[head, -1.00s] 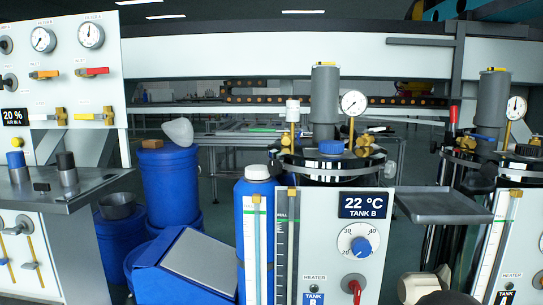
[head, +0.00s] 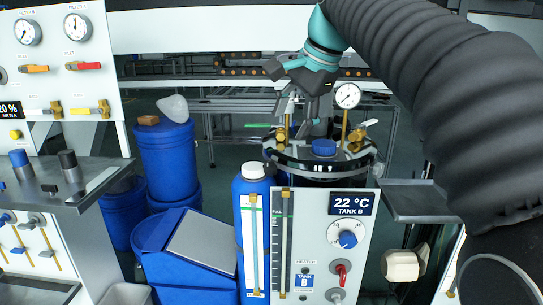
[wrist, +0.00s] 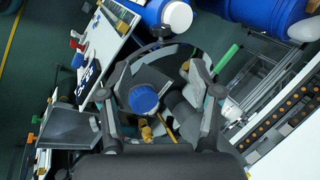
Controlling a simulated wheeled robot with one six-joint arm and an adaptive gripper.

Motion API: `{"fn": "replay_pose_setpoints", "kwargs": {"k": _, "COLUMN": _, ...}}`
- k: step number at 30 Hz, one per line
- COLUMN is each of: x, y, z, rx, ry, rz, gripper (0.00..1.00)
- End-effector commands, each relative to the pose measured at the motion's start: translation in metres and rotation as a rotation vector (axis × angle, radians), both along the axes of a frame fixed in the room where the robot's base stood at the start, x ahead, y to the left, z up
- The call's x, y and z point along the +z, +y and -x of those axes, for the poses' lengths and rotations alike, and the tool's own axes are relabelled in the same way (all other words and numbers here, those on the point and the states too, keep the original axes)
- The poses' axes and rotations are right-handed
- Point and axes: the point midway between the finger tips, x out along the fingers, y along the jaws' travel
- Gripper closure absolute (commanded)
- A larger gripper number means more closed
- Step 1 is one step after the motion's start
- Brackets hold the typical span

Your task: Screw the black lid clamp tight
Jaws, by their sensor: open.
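The round black lid of tank B (head: 300,166) tops the white panel, with a blue cap (head: 323,147) on it. In the wrist view the lid's dark rim curves around the blue cap (wrist: 144,98). A small black knob (wrist: 160,31) at the rim, on the side of the white-capped bottle, looks like the lid clamp; I cannot tell how tight it is. My gripper (head: 300,106) is open and empty above the back of the lid, pointing down. In the wrist view its fingers (wrist: 158,74) are spread either side of the lid, apart from the knob.
A pressure gauge (head: 347,96) and brass valves (head: 282,134) rise from the lid close to my gripper. A grey shelf (head: 420,202) sticks out at right. Blue drums (head: 165,165) stand at left.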

Motion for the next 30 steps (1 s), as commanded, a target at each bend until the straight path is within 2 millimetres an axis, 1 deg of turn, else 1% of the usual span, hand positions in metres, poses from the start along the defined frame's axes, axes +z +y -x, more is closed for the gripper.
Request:
{"fn": "replay_pose_setpoints", "kwargs": {"k": 2, "x": -0.004, "y": 0.002, "z": -0.002, "rx": -0.002, "ry": 0.004, "rz": -0.003, "gripper": 0.36}}
{"fn": "replay_pose_setpoints", "kwargs": {"k": 5, "x": -0.015, "y": 0.006, "z": -0.006, "rx": -0.002, "ry": 0.005, "rz": -0.002, "gripper": 0.36}}
{"fn": "replay_pose_setpoints", "kwargs": {"k": 15, "x": -0.071, "y": 0.025, "z": -0.025, "rx": -0.001, "ry": 0.003, "rz": -0.001, "gripper": 0.36}}
{"fn": "replay_pose_setpoints", "kwargs": {"k": 21, "x": -0.101, "y": 0.035, "z": -0.036, "rx": 0.000, "ry": 0.004, "rz": -0.001, "gripper": 0.36}}
{"fn": "replay_pose_setpoints", "kwargs": {"k": 27, "x": -0.117, "y": 0.041, "z": -0.043, "rx": -0.001, "ry": 0.001, "rz": -0.001, "gripper": 0.36}}
{"fn": "replay_pose_setpoints", "kwargs": {"k": 30, "x": -0.121, "y": 0.042, "z": -0.044, "rx": -0.001, "ry": 0.000, "rz": -0.001, "gripper": 0.36}}
